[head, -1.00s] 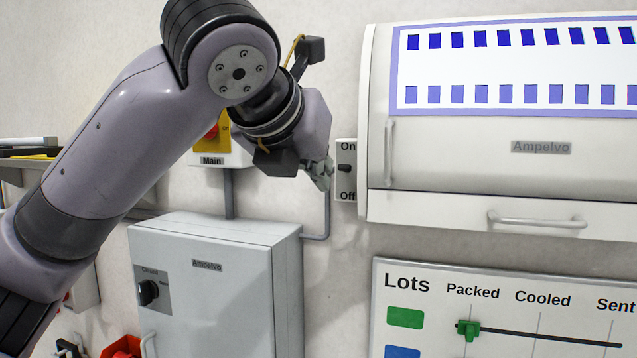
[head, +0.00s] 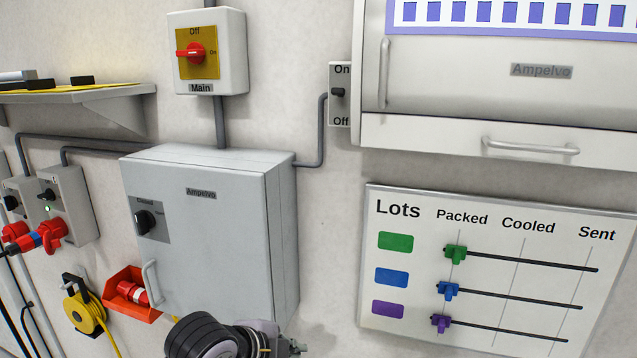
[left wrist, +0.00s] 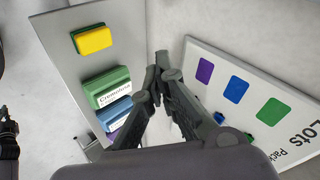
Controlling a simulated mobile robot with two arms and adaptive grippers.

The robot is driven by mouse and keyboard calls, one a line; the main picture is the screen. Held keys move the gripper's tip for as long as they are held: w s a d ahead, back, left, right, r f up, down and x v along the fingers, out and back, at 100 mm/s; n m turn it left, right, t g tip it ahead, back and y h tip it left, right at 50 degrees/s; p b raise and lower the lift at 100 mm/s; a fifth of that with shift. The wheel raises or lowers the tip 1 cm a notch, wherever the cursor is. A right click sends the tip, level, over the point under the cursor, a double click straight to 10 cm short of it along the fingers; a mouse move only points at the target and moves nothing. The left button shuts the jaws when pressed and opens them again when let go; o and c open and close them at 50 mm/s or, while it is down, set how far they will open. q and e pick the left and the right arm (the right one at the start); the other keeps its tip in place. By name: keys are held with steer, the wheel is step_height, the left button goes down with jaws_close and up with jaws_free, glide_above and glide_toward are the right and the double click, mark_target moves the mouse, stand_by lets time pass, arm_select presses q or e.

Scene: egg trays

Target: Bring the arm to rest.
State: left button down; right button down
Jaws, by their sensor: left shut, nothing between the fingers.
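My left gripper (head: 297,347) is at the bottom edge of the head view, low in front of the grey Ampelvo cabinet (head: 230,240). My left forearm is mostly out of frame. In the left wrist view the gripper's fingers (left wrist: 163,68) come together at the tips, shut and empty. They touch nothing that I can see.
The Lots board (head: 400,330) is on the wall to the right, with coloured sliders; it also shows in the wrist view (left wrist: 200,45). The On/Off switch (head: 338,92) and Main switch (head: 191,53) are above. A red bin (head: 115,290) is at lower left.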

arm_select(q)
steer(key=s+a+f+n+g+y, duration=0.1)
steer(key=s+a+f+n+y, duration=0.1)
steer(key=s+a+f+n, duration=0.55)
steer(key=s+a+f+n+g+y, duration=0.1)
steer(key=s+a+f+n+g, duration=0.2)
steer(key=s+f, duration=0.55)
steer(key=s+a+f+n+y, duration=0.2)
steer(key=s+a+f+n, duration=0.4)
steer(key=s, duration=0.5)
step_height(320, 180, down, 30)
steer(key=d+g+b, duration=0.1)
steer(key=b, duration=0.4)
steer(key=s+a+f+b, duration=0.1)
steer(key=s+f+b, duration=0.1)
steer(key=s+f, duration=0.6)
steer(key=s+a+f+g+b, duration=0.1)
steer(key=s+a+f+b, duration=0.1)
steer(key=s+f, duration=0.7)
step_height(320, 180, down, 4)
steer(key=shift+s+f+b, duration=0.2)
steer(key=shift+s+b, duration=0.05)
steer(key=shift+b, duration=0.25)
steer(key=shift+n, duration=0.25)
